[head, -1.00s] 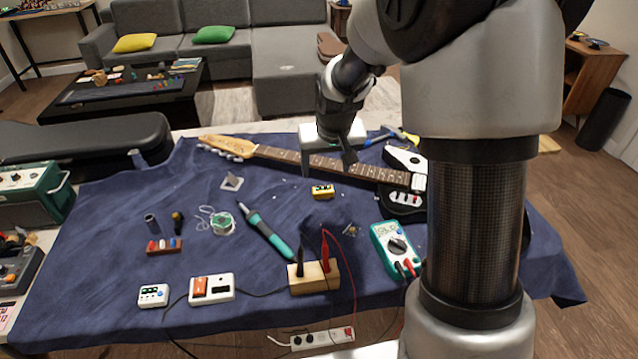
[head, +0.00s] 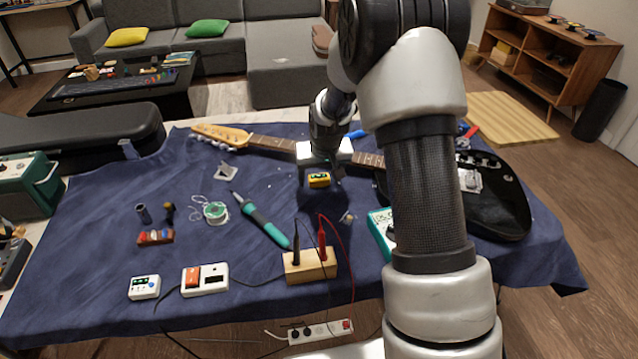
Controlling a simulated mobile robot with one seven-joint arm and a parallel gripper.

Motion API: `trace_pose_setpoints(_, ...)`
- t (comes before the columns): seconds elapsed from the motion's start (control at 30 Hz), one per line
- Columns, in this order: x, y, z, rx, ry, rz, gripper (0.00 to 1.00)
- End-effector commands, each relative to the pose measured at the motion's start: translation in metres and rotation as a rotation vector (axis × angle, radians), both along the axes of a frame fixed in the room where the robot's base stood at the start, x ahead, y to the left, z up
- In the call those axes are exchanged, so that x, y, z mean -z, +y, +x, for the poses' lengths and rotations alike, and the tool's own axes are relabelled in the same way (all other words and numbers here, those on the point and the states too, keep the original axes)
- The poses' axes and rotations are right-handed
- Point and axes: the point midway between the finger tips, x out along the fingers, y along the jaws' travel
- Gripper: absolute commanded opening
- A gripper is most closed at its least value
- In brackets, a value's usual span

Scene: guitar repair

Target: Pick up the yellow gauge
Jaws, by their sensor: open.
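The yellow gauge (head: 319,181) is a small yellow block with a dark display on its face. It sits on the blue cloth near the middle of the table, in front of the guitar neck. My gripper (head: 321,175) is open and points down right at the gauge, with one finger to each side of it in the picture. The white hand hides what is behind the gauge. I cannot tell whether the fingers are level with it or touching it.
A soldering iron (head: 262,221) lies left of the gauge, and a wooden block with probes (head: 310,265) stands in front. The guitar neck (head: 272,143) runs behind my gripper. A teal multimeter (head: 380,232) is partly hidden by my arm. Cloth around the gauge is mostly clear.

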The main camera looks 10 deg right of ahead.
Motion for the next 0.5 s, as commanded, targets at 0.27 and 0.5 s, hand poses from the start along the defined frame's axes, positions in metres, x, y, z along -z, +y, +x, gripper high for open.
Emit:
trace_pose_setpoints(0.27,0.0005,0.0003,0.0008,0.000,-0.001,0.000,0.60)
trace_pose_setpoints(0.5,0.0006,0.0004,0.0006,0.000,0.000,0.000,0.20)
